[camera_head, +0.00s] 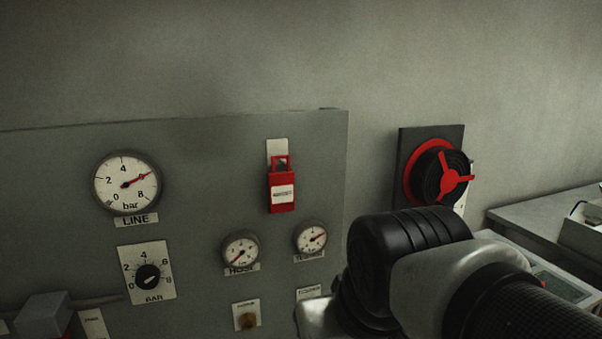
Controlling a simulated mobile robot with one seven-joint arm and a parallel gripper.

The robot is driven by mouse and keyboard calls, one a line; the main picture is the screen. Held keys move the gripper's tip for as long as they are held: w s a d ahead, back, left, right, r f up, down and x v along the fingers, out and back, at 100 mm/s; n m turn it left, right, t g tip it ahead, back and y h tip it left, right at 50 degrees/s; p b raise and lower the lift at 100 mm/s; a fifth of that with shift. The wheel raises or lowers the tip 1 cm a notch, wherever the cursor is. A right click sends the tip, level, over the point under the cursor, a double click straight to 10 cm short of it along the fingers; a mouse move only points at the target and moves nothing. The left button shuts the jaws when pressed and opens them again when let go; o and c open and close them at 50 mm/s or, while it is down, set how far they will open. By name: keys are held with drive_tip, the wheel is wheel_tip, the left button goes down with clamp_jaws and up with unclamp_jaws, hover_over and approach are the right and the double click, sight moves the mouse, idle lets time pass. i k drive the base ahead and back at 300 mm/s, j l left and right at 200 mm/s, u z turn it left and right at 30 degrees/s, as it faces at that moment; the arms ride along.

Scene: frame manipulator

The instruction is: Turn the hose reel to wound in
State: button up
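The hose reel (431,178) is on a dark backplate on the wall, to the right of the grey gauge panel. It has a red rim, a black wound body and a red three-spoked hub facing out. A pale strip with markings shows at its right edge, too small to read. My arm fills the lower right, in front of and below the reel. My gripper is not visible, and no contact with the reel can be seen.
A grey bench (545,215) stands at the right. The wall above is clear.

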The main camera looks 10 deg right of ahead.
sight(436, 172)
drive_tip(key=i+z, duration=0.1)
drive_tip(key=z, duration=1.25)
drive_tip(key=u, duration=0.6)
drive_tip(key=i+l+u, duration=0.1)
drive_tip(key=l+u, duration=0.15)
drive_tip(key=i+l+u, duration=0.2)
drive_tip(key=l, duration=0.25)
drive_tip(key=l+u, duration=0.45)
drive_tip(key=l, duration=2.45)
